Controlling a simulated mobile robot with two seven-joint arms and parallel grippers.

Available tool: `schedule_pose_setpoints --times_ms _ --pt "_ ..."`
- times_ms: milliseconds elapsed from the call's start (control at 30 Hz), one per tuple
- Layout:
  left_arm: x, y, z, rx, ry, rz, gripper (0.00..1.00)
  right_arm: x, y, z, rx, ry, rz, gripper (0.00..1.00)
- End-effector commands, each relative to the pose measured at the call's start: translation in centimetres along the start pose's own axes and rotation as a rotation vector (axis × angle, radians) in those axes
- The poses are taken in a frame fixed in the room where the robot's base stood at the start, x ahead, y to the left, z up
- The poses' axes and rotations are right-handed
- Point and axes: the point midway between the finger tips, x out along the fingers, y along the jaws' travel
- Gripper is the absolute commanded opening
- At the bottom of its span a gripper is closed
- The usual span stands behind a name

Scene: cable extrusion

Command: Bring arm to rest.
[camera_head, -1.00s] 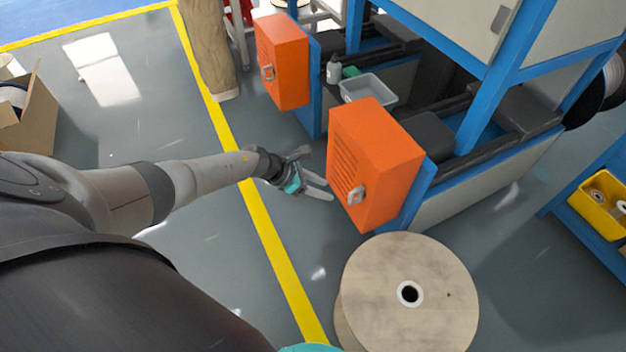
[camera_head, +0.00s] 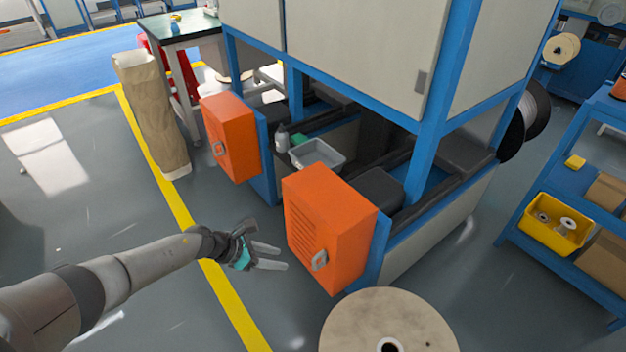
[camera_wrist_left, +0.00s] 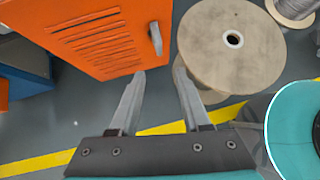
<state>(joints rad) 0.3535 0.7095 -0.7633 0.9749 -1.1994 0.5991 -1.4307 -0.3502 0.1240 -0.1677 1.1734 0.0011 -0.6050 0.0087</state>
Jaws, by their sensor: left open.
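My left arm (camera_head: 130,268) reaches in from the lower left of the head view. Its gripper (camera_head: 270,257) is in the air just left of the nearer orange cabinet (camera_head: 325,222). In the left wrist view the two fingers (camera_wrist_left: 155,95) are spread apart with nothing between them. The orange cabinet's slatted face and handle (camera_wrist_left: 156,38) show beyond the fingers at the upper left. My right gripper is in neither view.
A wooden cable spool (camera_head: 388,325) stands on the floor at the bottom. A second orange cabinet (camera_head: 231,137), a grey tray (camera_head: 317,154) and blue machine frames lie beyond. A blue shelf (camera_head: 560,195) holds a yellow bin (camera_head: 552,228). Floor left of the yellow line (camera_head: 232,300) is clear.

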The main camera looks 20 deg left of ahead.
Motion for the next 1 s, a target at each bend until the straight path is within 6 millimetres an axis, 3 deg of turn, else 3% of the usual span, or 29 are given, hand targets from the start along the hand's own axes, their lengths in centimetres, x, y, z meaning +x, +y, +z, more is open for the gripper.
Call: schedule_pose_setpoints --times_ms 133,233,367,433,567,633,800,867,900,1000 --pt "0.1 -0.1 0.0 -0.025 -0.007 0.004 0.47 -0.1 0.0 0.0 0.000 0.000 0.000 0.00" --pt "0.7 -0.6 -0.1 -0.180 -0.045 0.025 0.47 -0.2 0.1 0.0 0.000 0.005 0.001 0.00" --pt "1.7 -1.4 -1.1 -0.640 -0.146 0.095 0.47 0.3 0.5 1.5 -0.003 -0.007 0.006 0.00" --pt "2.1 -2.0 -2.9 -0.975 -0.209 0.148 0.47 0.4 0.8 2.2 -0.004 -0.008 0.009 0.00" --pt "2.3 -3.9 -8.4 -1.619 -0.312 0.273 0.47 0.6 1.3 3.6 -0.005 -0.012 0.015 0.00" --pt "2.0 -5.9 -12.3 -1.968 -0.364 0.358 0.47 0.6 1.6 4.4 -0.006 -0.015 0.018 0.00" --pt "0.4 -13.4 -21.9 -2.714 -0.490 0.632 0.47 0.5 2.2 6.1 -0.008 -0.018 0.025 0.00" --pt "-0.3 -16.3 -24.5 -2.907 -0.533 0.735 0.47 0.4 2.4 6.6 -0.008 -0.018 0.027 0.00" --pt "-0.7 -18.0 -25.9 2.966 0.551 -0.787 0.47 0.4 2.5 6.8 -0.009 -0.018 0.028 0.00" --pt "-1.6 -21.7 -28.4 2.717 0.525 -0.797 0.47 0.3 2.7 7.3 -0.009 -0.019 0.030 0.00"
